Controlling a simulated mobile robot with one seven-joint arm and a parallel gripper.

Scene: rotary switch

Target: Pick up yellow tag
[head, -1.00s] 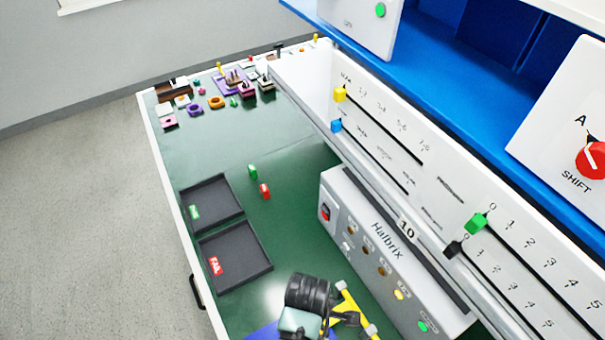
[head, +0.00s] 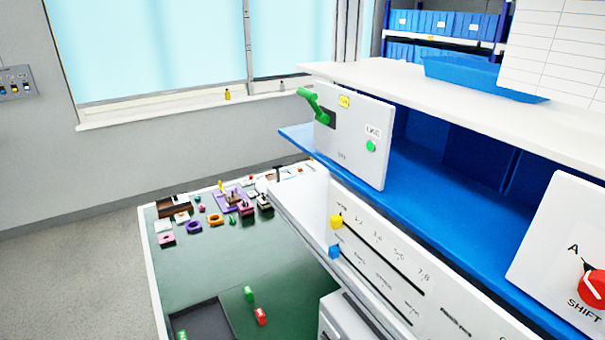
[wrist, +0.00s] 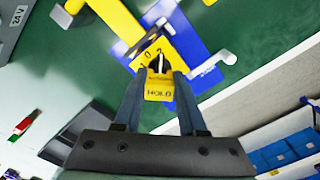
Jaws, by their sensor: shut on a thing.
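My gripper (wrist: 157,80) shows in the wrist view, its two dark fingers reaching up from the bottom and closed on a yellow tag (wrist: 158,95). The tag has dark lettering that I cannot read fully. Just beyond it is a yellow dial plate marked 1, 0, 2 with a black rotary switch (wrist: 158,63) and a pale pointer. I cannot tell whether the tag is clear of the switch. Neither the gripper nor the tag is in the head view.
Yellow bar pieces and a blue plate (wrist: 193,30) lie around the switch over the green bench (head: 240,262). The head view shows a dark tray (head: 203,318), several small parts at the bench's far end, a slider panel (head: 375,255) and a blue shelf (head: 420,180).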

